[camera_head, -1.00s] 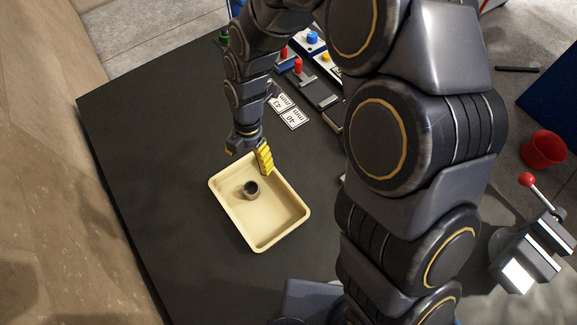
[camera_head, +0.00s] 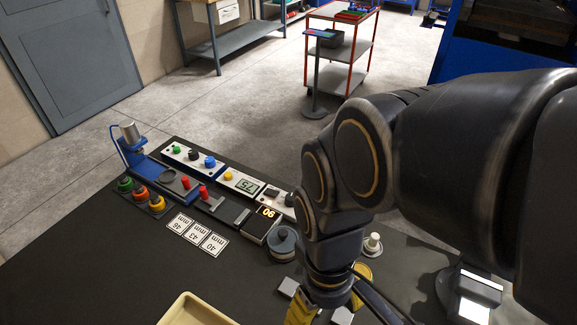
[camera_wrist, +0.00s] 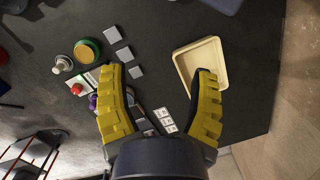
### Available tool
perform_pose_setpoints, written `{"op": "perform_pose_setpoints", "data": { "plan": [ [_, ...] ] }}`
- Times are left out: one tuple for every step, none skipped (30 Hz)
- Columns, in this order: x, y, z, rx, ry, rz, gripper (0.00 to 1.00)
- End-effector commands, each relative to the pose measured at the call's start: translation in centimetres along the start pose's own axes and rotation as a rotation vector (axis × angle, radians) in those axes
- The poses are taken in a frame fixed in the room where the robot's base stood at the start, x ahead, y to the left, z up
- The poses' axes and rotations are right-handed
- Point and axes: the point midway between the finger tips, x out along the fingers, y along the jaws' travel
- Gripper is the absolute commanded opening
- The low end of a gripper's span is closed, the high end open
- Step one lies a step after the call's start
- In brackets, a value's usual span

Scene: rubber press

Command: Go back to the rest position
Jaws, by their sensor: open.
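My gripper (camera_wrist: 162,72) is open in the wrist view, its two yellow ridged fingers spread wide with nothing between their tips. In the head view, a yellow finger (camera_head: 301,309) shows at the bottom edge, and the fingertips are cut off. The gripper is above the dark table (camera_head: 110,262), to the right of the cream tray (camera_head: 187,296). Only a corner of the tray shows there. The tray also shows in the wrist view (camera_wrist: 190,47), partly behind one finger. I see no part in its visible area.
A control panel (camera_head: 238,182), red, orange and green rings (camera_head: 140,195), number cards (camera_head: 197,234) and a dark round piece (camera_head: 283,243) lie on the table. Small grey plates (camera_wrist: 124,54) lie near a green-and-yellow disc (camera_wrist: 87,50). A cart (camera_head: 341,67) stands beyond.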

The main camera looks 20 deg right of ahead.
Motion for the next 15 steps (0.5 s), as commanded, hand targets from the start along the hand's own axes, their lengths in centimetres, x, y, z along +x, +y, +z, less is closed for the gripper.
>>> {"op": "perform_pose_setpoints", "data": {
  "plan": [
    [-0.1, 0.2, 1.1, 0.104, 0.002, -0.002, 0.61],
    [-0.1, 0.2, 1.6, 0.153, 0.000, -0.003, 0.61],
    [-0.1, 0.3, 2.0, 0.204, -0.002, -0.005, 0.61],
    [-0.2, 0.3, 2.2, 0.232, -0.002, -0.006, 0.61],
    [-0.2, 0.3, 2.4, 0.254, -0.002, -0.006, 0.61],
    [-0.2, 0.3, 2.6, 0.272, -0.003, -0.007, 0.61],
    [-0.2, 0.3, 2.6, 0.279, -0.003, -0.008, 0.61],
    [-0.2, 0.3, 2.7, 0.283, -0.004, -0.008, 0.61],
    [-0.2, 0.3, 2.7, 0.283, -0.004, -0.008, 0.61],
    [-0.2, 0.3, 2.6, 0.282, -0.005, -0.008, 0.61],
    [-0.2, 0.3, 2.6, 0.281, -0.005, -0.008, 0.61],
    [-0.2, 0.3, 2.6, 0.280, -0.005, -0.008, 0.61],
    [-0.2, 0.3, 2.6, 0.280, -0.005, -0.008, 0.61],
    [-0.2, 0.3, 2.6, 0.279, -0.005, -0.008, 0.61],
    [-0.2, 0.3, 2.6, 0.278, -0.005, -0.008, 0.61]
  ]
}}
